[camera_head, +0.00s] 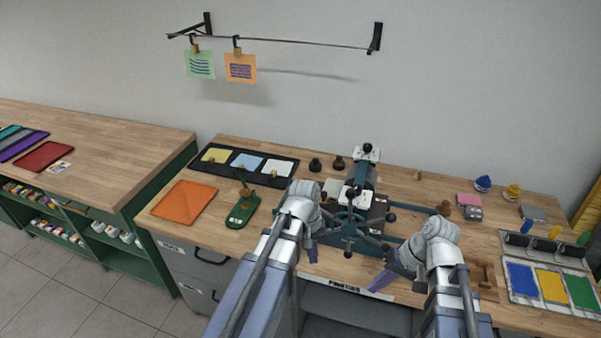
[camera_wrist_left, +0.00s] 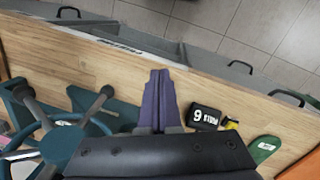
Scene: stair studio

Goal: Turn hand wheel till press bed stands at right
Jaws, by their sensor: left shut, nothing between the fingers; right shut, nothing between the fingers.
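The teal press (camera_head: 362,180) stands at the middle of the wooden bench. Its hand wheel (camera_head: 350,226) faces the bench's front edge and has several spokes with dark knobs. The wheel (camera_wrist_left: 62,142) also shows at the left of the left wrist view. I cannot clearly make out where the press bed stands. My left gripper (camera_head: 312,252) is shut and empty, just left of the wheel and apart from it; its purple fingers (camera_wrist_left: 158,98) point toward the front edge. My right gripper (camera_head: 378,282) is shut and empty, to the wheel's lower right, near the front edge.
A black block marked 6 (camera_wrist_left: 205,117) stands close to my left fingers. A green tool (camera_head: 242,212) and an orange sheet (camera_head: 184,203) lie left on the bench. Ink trays (camera_head: 550,285) stand at the right. A wire with hanging prints (camera_head: 240,68) is on the wall.

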